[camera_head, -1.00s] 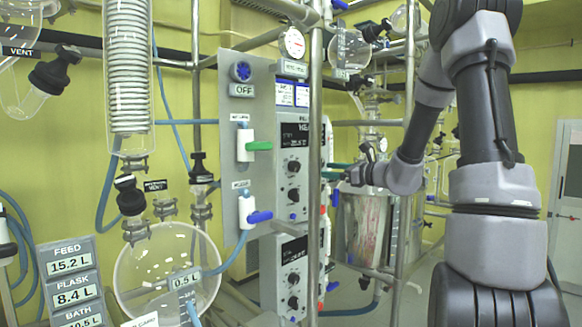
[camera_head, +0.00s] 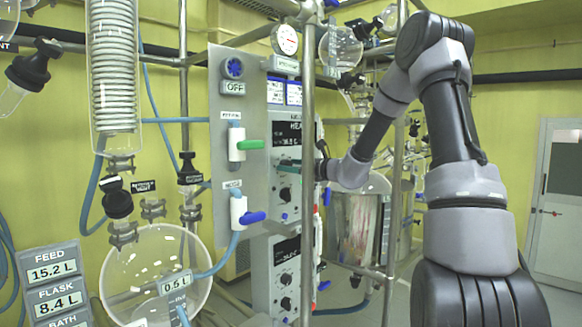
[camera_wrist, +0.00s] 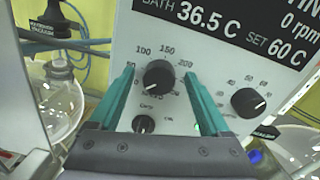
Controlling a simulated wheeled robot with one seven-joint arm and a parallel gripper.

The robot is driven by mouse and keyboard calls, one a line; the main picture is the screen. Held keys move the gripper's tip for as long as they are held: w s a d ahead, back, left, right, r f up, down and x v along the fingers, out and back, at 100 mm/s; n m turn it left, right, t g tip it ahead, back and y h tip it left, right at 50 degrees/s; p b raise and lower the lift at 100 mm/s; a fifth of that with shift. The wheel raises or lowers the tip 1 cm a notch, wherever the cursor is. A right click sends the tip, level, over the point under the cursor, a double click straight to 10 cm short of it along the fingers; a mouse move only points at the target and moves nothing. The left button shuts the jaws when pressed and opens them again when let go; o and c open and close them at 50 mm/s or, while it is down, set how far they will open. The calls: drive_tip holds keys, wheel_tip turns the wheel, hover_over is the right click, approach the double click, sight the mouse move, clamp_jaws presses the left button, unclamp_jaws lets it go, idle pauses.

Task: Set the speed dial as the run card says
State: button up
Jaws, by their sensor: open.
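The speed dial (camera_wrist: 158,76) is a black round knob on the white control panel (camera_wrist: 190,50), with a scale marked 50 to 200. Its white mark appears to point to the lower left, near the low end. The display (camera_wrist: 235,22) above reads bath 36.5 C, set 60 C and 0 rpm. My gripper (camera_wrist: 159,74) is open, with one teal finger on each side of the dial. I cannot tell whether the fingers touch it. In the head view my gripper (camera_head: 286,165) is at the panel face and hides this dial. The run card's text is not readable.
A second knob (camera_wrist: 248,102) with a 40 to 60 scale sits right of the dial. A small knob (camera_wrist: 144,124) is below it. A metal post (camera_head: 308,200) stands close to my gripper. A green-handled valve (camera_head: 240,145) and a glass flask (camera_head: 140,285) are left.

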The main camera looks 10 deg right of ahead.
clamp_jaws()
drive_tip(key=shift+m, duration=0.3)
drive_tip(key=m, duration=0.3)
drive_tip(key=shift+w+f+m, duration=0.1)
drive_tip(key=shift+f+m, duration=0.05)
drive_tip(key=shift+m, duration=2.45)
unclamp_jaws()
